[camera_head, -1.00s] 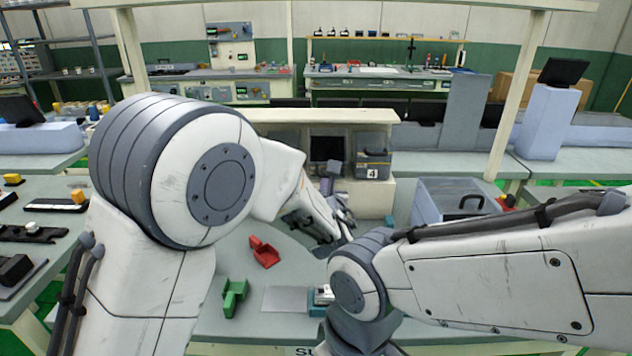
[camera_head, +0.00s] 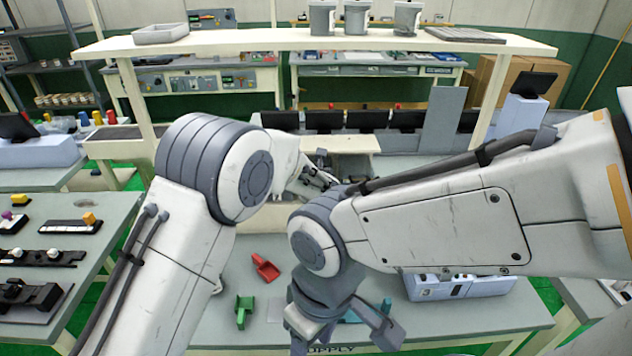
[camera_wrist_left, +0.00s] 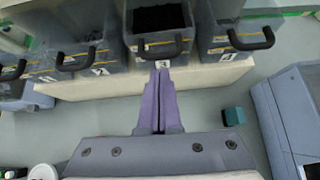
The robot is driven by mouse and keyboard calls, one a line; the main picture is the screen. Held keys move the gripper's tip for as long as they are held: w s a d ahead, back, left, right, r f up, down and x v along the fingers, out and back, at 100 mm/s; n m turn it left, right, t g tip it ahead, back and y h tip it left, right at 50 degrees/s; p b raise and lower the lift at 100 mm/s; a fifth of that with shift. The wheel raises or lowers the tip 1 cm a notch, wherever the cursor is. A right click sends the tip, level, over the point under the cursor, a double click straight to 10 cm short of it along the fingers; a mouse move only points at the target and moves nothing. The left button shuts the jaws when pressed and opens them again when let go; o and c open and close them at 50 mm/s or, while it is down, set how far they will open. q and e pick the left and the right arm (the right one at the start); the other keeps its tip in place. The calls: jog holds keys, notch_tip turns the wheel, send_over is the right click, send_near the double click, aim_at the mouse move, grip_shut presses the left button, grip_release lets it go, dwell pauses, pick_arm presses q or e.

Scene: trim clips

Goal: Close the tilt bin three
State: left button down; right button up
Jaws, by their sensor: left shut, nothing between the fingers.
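In the left wrist view, tilt bin three (camera_wrist_left: 143,33) is the middle grey bin. In the head view my left gripper (camera_head: 320,178) is small, beyond my right arm, at the bin unit, which my arms mostly hide. My right gripper (camera_head: 345,335) is low in the head view, its fingers apart, above the front of the bench.
Neighbouring bins with handles stand left (camera_wrist_left: 75,55) and right (camera_wrist_left: 250,38) of it. A red scoop-like part (camera_head: 265,267) and a green one (camera_head: 243,310) lie on the bench.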

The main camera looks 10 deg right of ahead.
pick_arm(q)
jog(key=shift+w+r+p, duration=0.25)
jog(key=shift+w+p, duration=0.1)
jog(key=shift+p, duration=0.2)
jog(key=shift+w+d, duration=0.1)
